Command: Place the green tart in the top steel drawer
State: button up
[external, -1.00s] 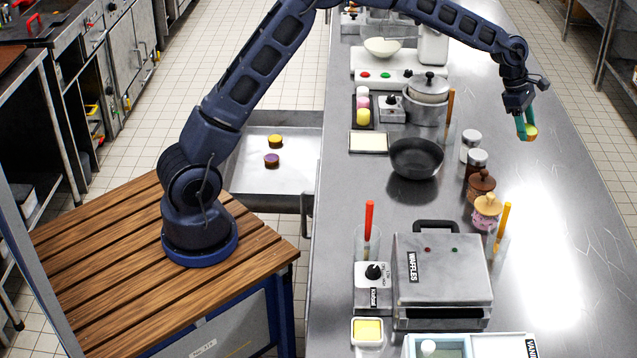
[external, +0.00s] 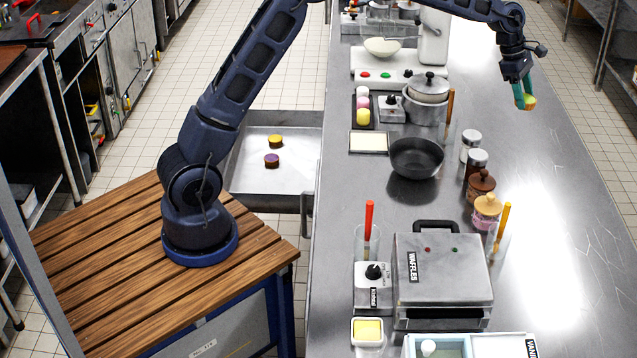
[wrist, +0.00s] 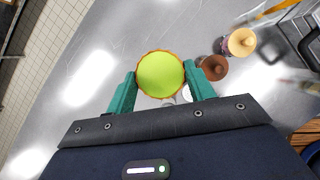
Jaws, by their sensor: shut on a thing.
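The green tart (wrist: 160,75) is a round pastry with a yellow-green top and an orange-brown crust edge. My gripper (external: 525,103) is shut on it, with the teal fingers on either side, and holds it above the right part of the steel counter. In the wrist view my gripper (wrist: 160,80) has the tart between its fingertips. The open steel drawer (external: 245,184) sticks out from the left side of the counter, well to the left of my gripper. Inside it are a yellow-topped tart (external: 275,141) and a purple-topped tart (external: 272,160).
On the counter (external: 560,220) stand a waffle maker (external: 443,275), a dark bowl (external: 416,158), a steel pot (external: 427,105), shakers (external: 471,146) and lidded jars (external: 486,211), between my gripper and the drawer. The counter's right side is clear.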

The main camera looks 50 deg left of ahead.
jog(key=a+m+g, duration=0.1)
jog(key=a+m, duration=0.1)
jog(key=a, duration=4.4)
jog(key=m, duration=0.2)
send_over(269, 185)
jog(key=a, duration=0.2)
notch_tip(269, 185, down, 37)
jog(key=shift+g, duration=0.3)
notch_tip(269, 185, down, 22)
jog(key=shift+w+d+r, duration=0.1)
jog(key=shift+w+r, duration=0.05)
jog(key=shift+r, duration=0.05)
